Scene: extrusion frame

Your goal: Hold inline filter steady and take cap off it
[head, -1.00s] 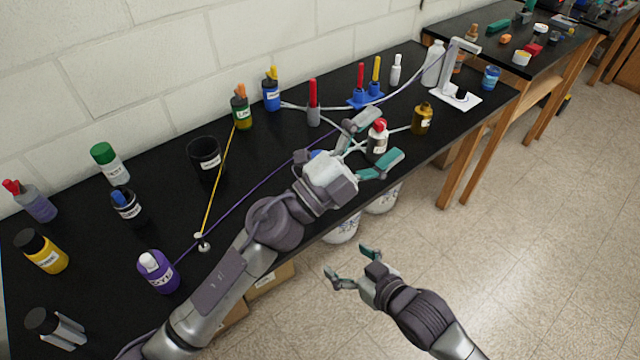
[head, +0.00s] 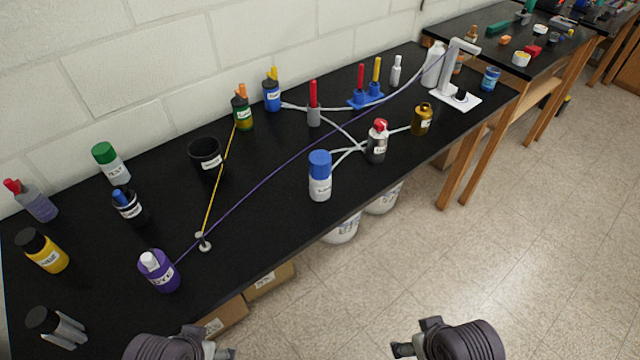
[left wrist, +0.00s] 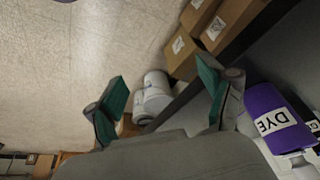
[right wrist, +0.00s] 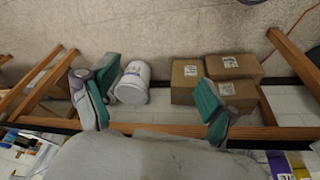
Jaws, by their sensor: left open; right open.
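No readable label marks the inline filter, so I cannot tell which container it is. A silver container with a red cap (head: 377,142) stands upright with pale tubes meeting it, its cap on. A white container with a blue cap (head: 319,178) stands upright nearer the front edge, its cap on; pale tubes end at or behind it. My left gripper (left wrist: 160,85) is open and empty in the left wrist view, clear of both. My right gripper (right wrist: 150,92) is open and empty in the right wrist view, off the bench. In the head view both are mostly below the picture.
A purple dye bottle (head: 158,272) stands near the front left edge. A purple line and a yellow line cross the black bench (head: 255,255). A black cup (head: 205,153), an amber bottle (head: 421,119) and a white stand (head: 457,93) are farther back. Boxes (head: 270,282) lie below.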

